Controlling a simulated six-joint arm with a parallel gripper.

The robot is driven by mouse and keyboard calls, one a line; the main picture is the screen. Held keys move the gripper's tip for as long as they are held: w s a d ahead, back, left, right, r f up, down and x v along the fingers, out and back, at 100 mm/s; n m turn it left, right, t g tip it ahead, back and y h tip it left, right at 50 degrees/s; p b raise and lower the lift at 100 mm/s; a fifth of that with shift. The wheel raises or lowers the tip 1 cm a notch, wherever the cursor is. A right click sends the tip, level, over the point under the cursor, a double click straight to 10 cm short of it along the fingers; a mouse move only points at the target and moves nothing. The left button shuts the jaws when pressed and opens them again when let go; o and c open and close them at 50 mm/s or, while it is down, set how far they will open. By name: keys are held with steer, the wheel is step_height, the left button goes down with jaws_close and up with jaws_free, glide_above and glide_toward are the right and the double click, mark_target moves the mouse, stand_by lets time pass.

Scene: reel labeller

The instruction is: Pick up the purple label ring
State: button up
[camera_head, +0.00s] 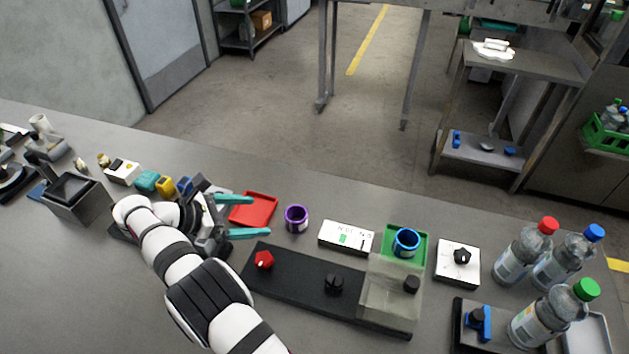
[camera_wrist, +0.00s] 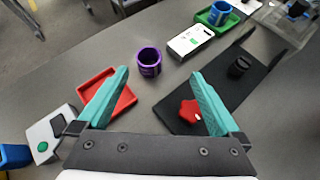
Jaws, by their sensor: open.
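The purple label ring (camera_head: 296,219) stands upright on the grey bench, just right of the red tray, in the head view. In the wrist view the purple ring (camera_wrist: 149,62) sits beyond the fingertips, between the two jaws' lines. My gripper (camera_head: 260,216) has teal fingers spread wide with nothing between them. In the wrist view my gripper (camera_wrist: 161,72) is open, its fingers on either side of the view. The ring is apart from both fingers.
A red tray (camera_head: 253,209) lies by the far finger. A black base (camera_head: 300,286) with a red knob (camera_head: 264,260) lies by the near finger. Right of the ring are a white box (camera_head: 346,238) and a blue ring (camera_head: 406,243) on a green tray (camera_head: 391,233). Bottles (camera_head: 523,252) stand far right.

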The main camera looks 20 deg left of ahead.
steer(key=s+a+f+n+t, duration=0.1)
steer(key=s+a+f+n, duration=0.1)
steer(key=a, duration=0.1)
glide_toward(304, 213)
steer(key=shift+y, duration=0.3)
steer(key=x, duration=0.4)
steer(key=shift+w+d+f, duration=0.15)
steer(key=shift+d, duration=0.25)
steer(key=c, duration=1.2)
steer(key=shift+c, duration=0.2)
